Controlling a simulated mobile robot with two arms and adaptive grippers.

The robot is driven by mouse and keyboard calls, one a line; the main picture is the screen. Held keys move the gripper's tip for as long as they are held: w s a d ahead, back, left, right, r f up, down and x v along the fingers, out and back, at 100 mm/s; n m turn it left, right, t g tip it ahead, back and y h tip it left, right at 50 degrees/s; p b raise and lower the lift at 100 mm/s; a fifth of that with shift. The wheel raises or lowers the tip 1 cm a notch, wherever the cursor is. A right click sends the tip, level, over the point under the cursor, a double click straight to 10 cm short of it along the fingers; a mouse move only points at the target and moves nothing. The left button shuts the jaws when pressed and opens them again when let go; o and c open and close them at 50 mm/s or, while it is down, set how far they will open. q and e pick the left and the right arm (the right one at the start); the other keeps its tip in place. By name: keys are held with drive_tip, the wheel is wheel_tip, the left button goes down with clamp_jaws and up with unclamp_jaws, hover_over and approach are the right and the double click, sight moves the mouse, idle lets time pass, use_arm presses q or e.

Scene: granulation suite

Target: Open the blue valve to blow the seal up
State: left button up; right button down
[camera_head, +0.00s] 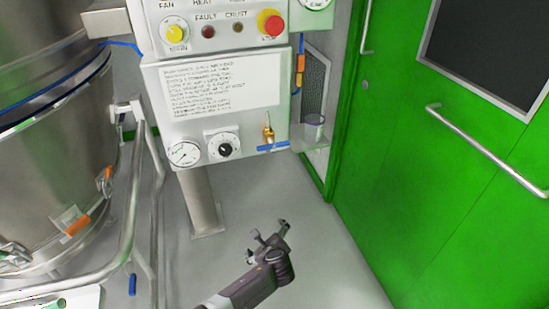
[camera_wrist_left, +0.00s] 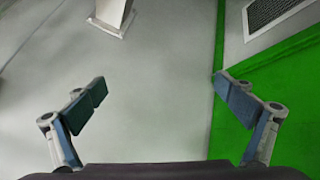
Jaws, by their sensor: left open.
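The blue valve handle (camera_head: 272,147) lies level under a brass fitting (camera_head: 267,131) at the lower right corner of the grey control panel. My left gripper (camera_head: 270,237) is open and empty, below the valve in the head view and well apart from it. A pressure gauge (camera_head: 184,153) and a black knob (camera_head: 225,149) sit on the panel left of the valve. My right gripper is not in view.
A steel vessel (camera_head: 50,150) with a tubular rail (camera_head: 128,220) stands at the left. The panel's post (camera_head: 201,205) meets the floor. A green door (camera_head: 440,160) with a long bar handle (camera_head: 480,147) fills the right. Bare floor (camera_head: 330,270) lies between.

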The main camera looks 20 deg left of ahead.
use_arm(q)
drive_tip(key=w+d+r+m+t+y+b, duration=0.1)
drive_tip(key=w+r+m+t+y+b, duration=0.15)
drive_tip(key=w+r, duration=0.7)
drive_tip(key=m+t+y+b, duration=0.3)
drive_tip(key=m+t+b, duration=0.1)
approach(274, 145)
drive_tip(key=x, duration=0.4)
drive_tip(key=shift+n+g, duration=0.25)
drive_tip(key=b+x, duration=0.1)
drive_tip(key=x, duration=0.5)
drive_tip(key=shift+d+b, duration=0.1)
drive_tip(key=shift+b, duration=0.25)
drive_tip(key=shift+w+a, duration=0.25)
drive_tip(key=shift+w, duration=0.05)
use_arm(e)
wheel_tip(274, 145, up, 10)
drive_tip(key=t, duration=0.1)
use_arm(q)
drive_tip(key=shift+c, duration=0.4)
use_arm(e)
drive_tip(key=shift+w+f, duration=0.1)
use_arm(q)
drive_tip(key=c, duration=1.1)
